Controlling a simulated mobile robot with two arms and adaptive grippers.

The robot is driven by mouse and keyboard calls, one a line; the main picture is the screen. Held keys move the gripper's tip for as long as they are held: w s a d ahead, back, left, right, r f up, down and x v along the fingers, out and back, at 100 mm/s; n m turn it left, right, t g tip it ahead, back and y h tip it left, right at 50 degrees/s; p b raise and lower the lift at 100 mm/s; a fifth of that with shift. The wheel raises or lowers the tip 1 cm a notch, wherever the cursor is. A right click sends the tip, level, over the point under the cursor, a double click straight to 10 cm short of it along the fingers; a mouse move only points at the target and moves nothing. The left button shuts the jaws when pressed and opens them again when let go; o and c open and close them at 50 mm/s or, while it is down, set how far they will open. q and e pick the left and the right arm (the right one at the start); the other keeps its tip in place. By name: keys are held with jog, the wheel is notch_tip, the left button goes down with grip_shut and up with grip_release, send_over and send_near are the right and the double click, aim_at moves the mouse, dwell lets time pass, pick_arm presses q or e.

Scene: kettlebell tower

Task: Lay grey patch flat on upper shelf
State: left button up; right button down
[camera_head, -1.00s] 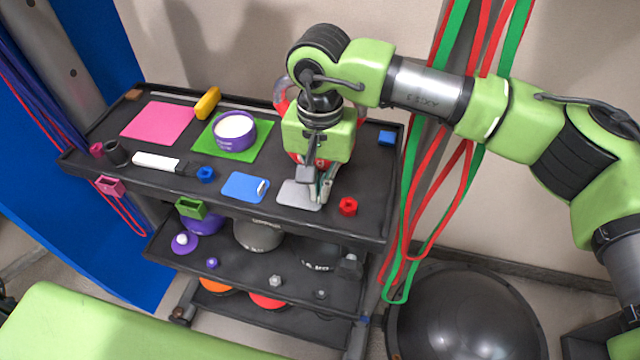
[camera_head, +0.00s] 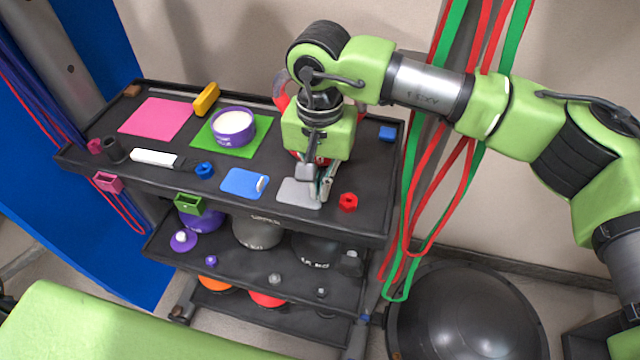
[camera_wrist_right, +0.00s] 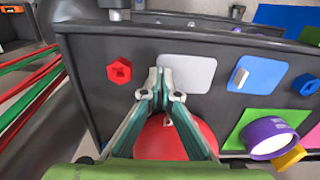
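The grey patch (camera_head: 296,191) lies on the dark upper shelf (camera_head: 222,212) of the rack, near its front right, and looks flat. It also shows in the right wrist view (camera_wrist_right: 190,72). My right gripper (camera_head: 322,194) points down at the patch's right end in the head view. In the right wrist view its fingertips (camera_wrist_right: 160,84) are close together and overlap the patch's near left corner. I cannot tell whether they pinch its edge or stand just clear of it. My left gripper is in neither view.
A blue patch (camera_head: 240,183) lies left of the grey one, a red hexagonal piece (camera_head: 348,202) right of it. A purple bowl-like item (camera_head: 233,127) stands on a green patch (camera_head: 258,138); a pink patch (camera_head: 155,118) lies farther left. Red and green bands (camera_head: 462,120) hang at the right.

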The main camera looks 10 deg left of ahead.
jog(key=c, duration=2.2)
grip_release()
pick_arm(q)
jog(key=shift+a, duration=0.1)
pick_arm(e)
notch_tip(320, 180, up, 8)
jog(key=shift+f, duration=0.25)
